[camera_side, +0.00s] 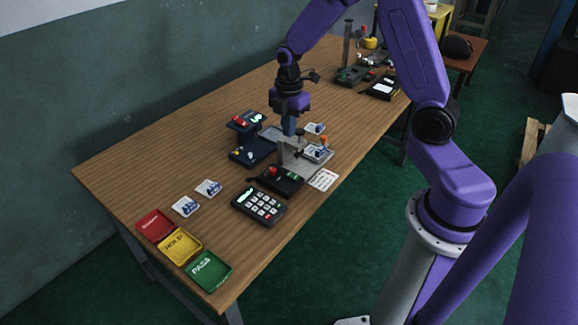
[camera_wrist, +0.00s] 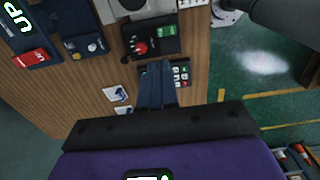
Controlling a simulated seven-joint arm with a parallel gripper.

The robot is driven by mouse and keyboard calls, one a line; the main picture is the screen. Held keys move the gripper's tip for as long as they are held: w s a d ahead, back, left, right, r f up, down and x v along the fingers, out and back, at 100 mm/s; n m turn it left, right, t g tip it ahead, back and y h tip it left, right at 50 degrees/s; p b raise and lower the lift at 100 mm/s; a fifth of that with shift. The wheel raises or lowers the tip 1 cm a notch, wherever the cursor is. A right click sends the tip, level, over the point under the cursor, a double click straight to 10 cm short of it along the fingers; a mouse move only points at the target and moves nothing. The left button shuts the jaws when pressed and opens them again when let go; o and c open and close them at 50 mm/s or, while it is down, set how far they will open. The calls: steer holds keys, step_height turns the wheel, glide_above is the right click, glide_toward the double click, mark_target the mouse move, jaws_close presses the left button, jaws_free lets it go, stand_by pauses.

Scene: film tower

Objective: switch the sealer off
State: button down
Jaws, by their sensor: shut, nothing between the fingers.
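No label reading "sealer" is legible. A grey metal fixture (camera_side: 286,155) stands mid-table, with a black control box (camera_side: 283,181) at its front. The box carries a red knob and a green patch, also seen in the wrist view (camera_wrist: 153,43). My gripper (camera_side: 289,130) is shut and empty, pointing down above the fixture. In the wrist view its fingers (camera_wrist: 156,68) cover part of a keypad.
A second dark blue box (camera_side: 251,151) with small knobs sits left of the fixture. A keypad (camera_side: 259,206), white cards (camera_side: 186,206) and red, yellow and green trays (camera_side: 209,271) lie towards the front. The left table area is clear.

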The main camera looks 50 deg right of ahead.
mark_target(290, 174)
step_height(290, 174, down, 14)
stand_by(0.7)
steer(key=shift+f, duration=0.15)
stand_by(0.5)
steer(key=shift+s, duration=0.1)
steer(key=shift+s+r, duration=0.25)
steer(key=shift+s, duration=0.4)
steer(key=shift+r, duration=0.15)
step_height(290, 174, up, 14)
steer(key=w, duration=0.2)
steer(key=shift+f, duration=0.2)
